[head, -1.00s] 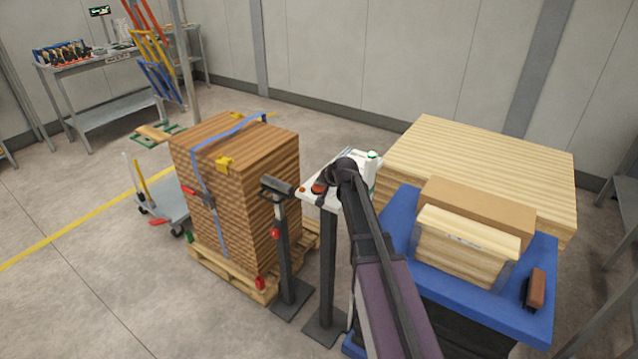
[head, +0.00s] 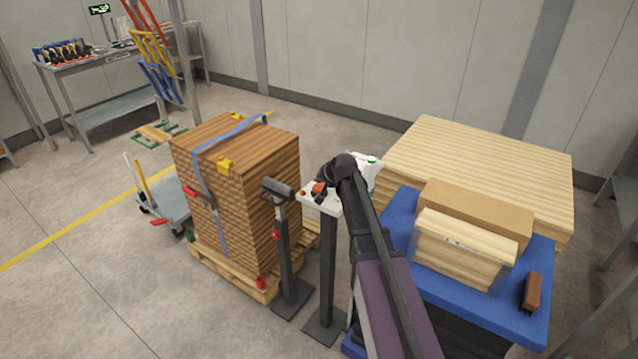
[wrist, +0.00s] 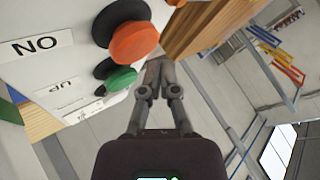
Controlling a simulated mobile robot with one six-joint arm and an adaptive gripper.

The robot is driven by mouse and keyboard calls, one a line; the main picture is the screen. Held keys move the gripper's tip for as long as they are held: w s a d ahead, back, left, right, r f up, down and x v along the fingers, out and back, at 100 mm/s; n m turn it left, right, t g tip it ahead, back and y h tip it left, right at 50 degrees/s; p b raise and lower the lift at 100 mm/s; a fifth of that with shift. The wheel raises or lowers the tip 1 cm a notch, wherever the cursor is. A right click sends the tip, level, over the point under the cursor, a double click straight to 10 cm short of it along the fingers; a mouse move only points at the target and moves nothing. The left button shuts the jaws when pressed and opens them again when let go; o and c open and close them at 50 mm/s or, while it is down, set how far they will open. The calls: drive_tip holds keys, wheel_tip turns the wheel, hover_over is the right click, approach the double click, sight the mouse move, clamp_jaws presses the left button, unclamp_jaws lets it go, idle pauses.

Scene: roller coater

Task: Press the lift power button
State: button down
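The white control panel (head: 334,207) stands on a dark post in the head view, in front of my wrist. In the wrist view the panel (wrist: 60,75) fills the upper left. A large orange-red button (wrist: 135,42) on a black collar is beside a label reading ON, seen upside down. A smaller green button (wrist: 121,79) is near an UP label. My gripper (wrist: 158,68) has its fingertips together and looks empty. In the picture its tips are just right of the green button and below the orange-red one. I see no clear contact with either; the depth gap is hard to judge.
A strapped stack of brown boards (head: 245,190) on a pallet stands left of the panel, with a dark post (head: 283,245) between. A blue table (head: 400,215) with boxes and a pale wood stack (head: 480,165) are at right. Open floor lies at the front left.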

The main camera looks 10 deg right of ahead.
sight(319, 187)
drive_tip(key=shift+r+p, duration=1.55)
drive_tip(key=shift+r, duration=0.25)
idle(1.1)
